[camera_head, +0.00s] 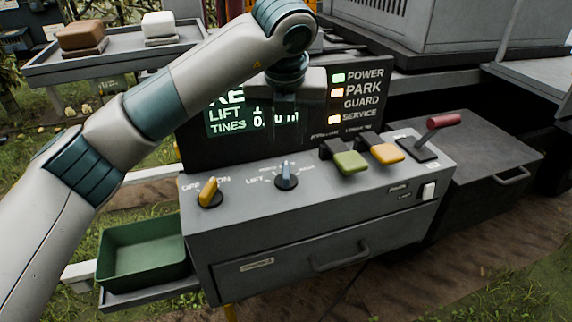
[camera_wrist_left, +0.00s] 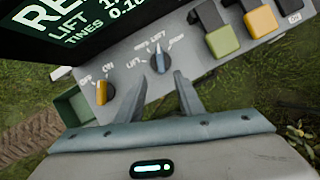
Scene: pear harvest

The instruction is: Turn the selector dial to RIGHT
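The selector dial (camera_head: 286,178) is a blue-grey knob on the sloped grey panel, with labels to its left, above and to its right. Its pointer faces up, towards the middle label; the small lettering is hard to read. It also shows in the left wrist view (camera_wrist_left: 160,58). My left gripper (camera_head: 297,108) hangs above and behind the dial in the head view, in front of the display. In the left wrist view its two fingers (camera_wrist_left: 153,82) are apart with nothing between them, and the dial is beyond their tips. My right gripper is not in view.
A yellow OFF/ON knob (camera_head: 209,192) sits left of the dial. Green (camera_head: 350,162) and yellow (camera_head: 386,153) levers and a red-handled lever (camera_head: 443,121) stand to the right. The display (camera_head: 230,124) rises behind. A green tray (camera_head: 143,252) is at the left.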

